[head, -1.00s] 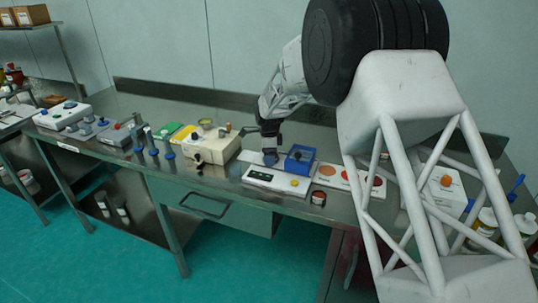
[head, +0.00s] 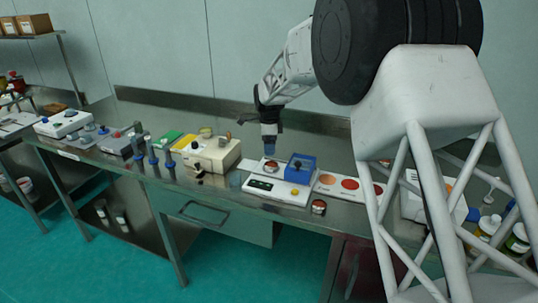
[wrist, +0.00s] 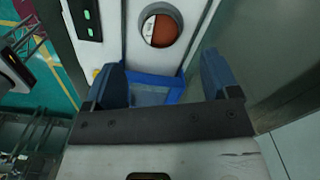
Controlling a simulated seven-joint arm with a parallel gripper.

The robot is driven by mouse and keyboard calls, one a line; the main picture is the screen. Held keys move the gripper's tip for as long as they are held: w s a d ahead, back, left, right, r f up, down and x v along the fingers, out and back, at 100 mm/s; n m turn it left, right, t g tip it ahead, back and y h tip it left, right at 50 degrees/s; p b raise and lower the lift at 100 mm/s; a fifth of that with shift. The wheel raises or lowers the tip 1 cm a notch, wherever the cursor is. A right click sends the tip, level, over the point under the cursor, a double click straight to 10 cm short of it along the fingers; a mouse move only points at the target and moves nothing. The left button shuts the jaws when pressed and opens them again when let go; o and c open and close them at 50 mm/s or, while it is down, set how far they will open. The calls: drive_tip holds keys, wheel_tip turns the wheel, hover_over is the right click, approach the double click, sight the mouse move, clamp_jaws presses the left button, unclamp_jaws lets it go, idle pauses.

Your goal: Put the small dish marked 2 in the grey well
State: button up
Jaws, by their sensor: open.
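A small dish with reddish-brown contents (head: 270,165) sits on the left part of a white device (head: 262,196), under my gripper. In the wrist view this dish (wrist: 161,30) lies inside a grey ring that looks like the grey well (wrist: 149,12). A second small dish (head: 318,207) stands on the bench in front of the device. I cannot read a number on either dish.
A blue box (head: 300,168) stands on the device beside the dish. A white strip with coloured discs (head: 338,192) lies to the right. A beige machine (head: 212,155) stands to the left, with a clear cup (head: 235,179) near it. The bench front edge is close.

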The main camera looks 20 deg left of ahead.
drive_tip(key=shift+r, duration=1.85)
drive_tip(key=s+d+r+n, duration=0.2)
drive_tip(key=s+d+r, duration=0.35)
drive_tip(key=d, duration=0.55)
drive_tip(key=s+d+r+n+t, duration=0.15)
drive_tip(key=s+d+r, duration=0.35)
drive_tip(key=d, duration=0.5)
drive_tip(key=s+d+r+n, duration=0.35)
drive_tip(key=s+d, duration=0.25)
drive_tip(key=d, duration=0.5)
drive_tip(key=s+d+f+n, duration=0.1)
drive_tip(key=s+d+n, duration=0.1)
drive_tip(key=s+d, duration=0.4)
drive_tip(key=s+d+f+n, duration=0.2)
drive_tip(key=s+d, duration=0.4)
drive_tip(key=s, duration=0.9)
drive_tip(key=s+d+f+n+t, duration=0.1)
drive_tip(key=s+d+f+n, duration=0.1)
drive_tip(key=s+d, duration=0.5)
drive_tip(key=s, duration=0.3)
drive_tip(key=shift+s+f, duration=0.15)
drive_tip(key=shift+s, duration=0.25)
